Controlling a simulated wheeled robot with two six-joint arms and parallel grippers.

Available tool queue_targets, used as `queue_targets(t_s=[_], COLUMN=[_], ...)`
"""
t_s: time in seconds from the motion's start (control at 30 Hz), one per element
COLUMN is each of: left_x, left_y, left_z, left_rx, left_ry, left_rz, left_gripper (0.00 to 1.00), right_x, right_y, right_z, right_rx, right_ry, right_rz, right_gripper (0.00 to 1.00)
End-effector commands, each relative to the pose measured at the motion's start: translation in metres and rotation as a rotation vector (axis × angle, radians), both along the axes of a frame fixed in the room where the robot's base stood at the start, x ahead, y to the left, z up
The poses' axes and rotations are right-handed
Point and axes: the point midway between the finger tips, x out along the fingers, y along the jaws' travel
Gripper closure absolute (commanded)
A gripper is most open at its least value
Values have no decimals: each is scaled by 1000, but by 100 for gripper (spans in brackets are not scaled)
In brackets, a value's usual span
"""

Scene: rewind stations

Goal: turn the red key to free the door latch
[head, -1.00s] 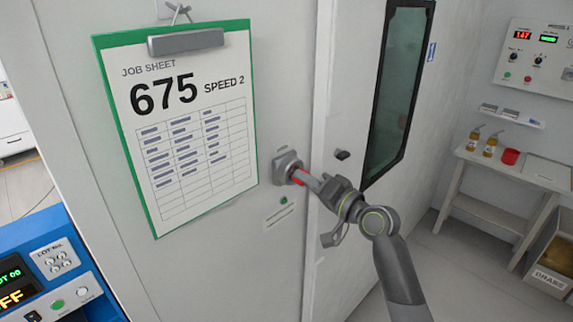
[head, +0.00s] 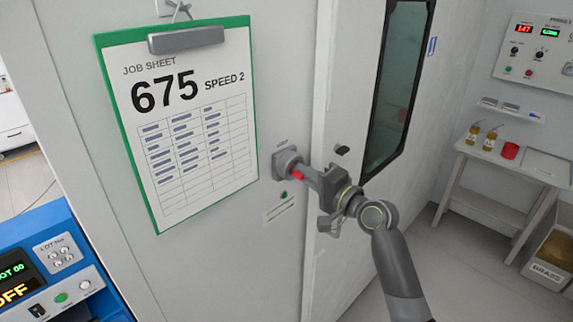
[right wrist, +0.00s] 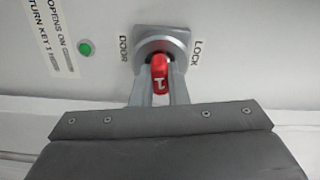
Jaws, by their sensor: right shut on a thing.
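The red key (head: 297,174) sits in a grey lock housing (head: 284,160) on the wall beside the door. In the right wrist view the red key (right wrist: 160,74) stands between the two fingers of my right gripper (right wrist: 160,92), which is shut on it. The lock housing (right wrist: 163,42) there has the words DOOR and LOCK on either side. My right gripper (head: 303,175) reaches the key from the right in the head view. A dark door handle (head: 342,150) is just right of the lock. My left gripper is not in view.
A green-framed job sheet (head: 190,120) reading 675, speed 2, hangs left of the lock. A small green light (head: 284,194) is below the lock. A door window (head: 395,85) is to the right. A blue control panel (head: 50,265) stands at lower left, a bench (head: 505,165) at right.

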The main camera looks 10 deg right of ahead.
Motion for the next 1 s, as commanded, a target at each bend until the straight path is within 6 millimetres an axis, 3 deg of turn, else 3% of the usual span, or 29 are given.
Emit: queue_targets(t_s=[0.33,0.37,0.57,1.0], left_x=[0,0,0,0], left_y=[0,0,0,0], left_z=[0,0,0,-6], left_rx=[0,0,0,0], left_ry=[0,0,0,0], left_rz=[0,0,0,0], left_gripper=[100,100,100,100], right_x=[0,0,0,-10], right_y=[0,0,0,-8], right_z=[-1,-1,0,-2], right_rx=[237,242,238,236], right_ry=[191,194,189,184], right_rz=[1,1,0,-2], right_gripper=[100,85,61,61])
